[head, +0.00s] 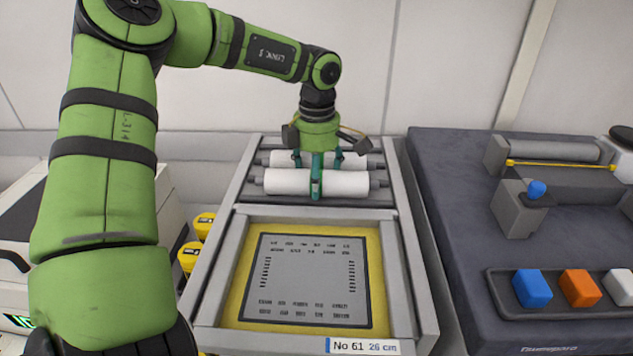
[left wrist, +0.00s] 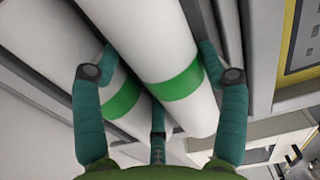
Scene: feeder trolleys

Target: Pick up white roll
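Two white rolls lie side by side across the top of the feeder trolley: a near roll (head: 285,182) and a far roll (head: 351,160). In the left wrist view the near roll (left wrist: 150,45) and the far roll (left wrist: 65,60) each carry a green band. My left gripper (head: 316,170) is over the rolls, its teal fingers pointing down. One finger is in front of the near roll, the others behind it. In the left wrist view the gripper (left wrist: 158,60) has its fingers spread around the near roll; firm contact is not visible. My right gripper is out of view.
A yellow-framed grey panel (head: 310,280) with a label fills the trolley's front. Trolley side rails (head: 398,190) flank the rolls. At right, a dark table (head: 455,220) holds a roller device (head: 550,150) and a tray of coloured blocks (head: 502,305). Yellow items (head: 190,257) sit left.

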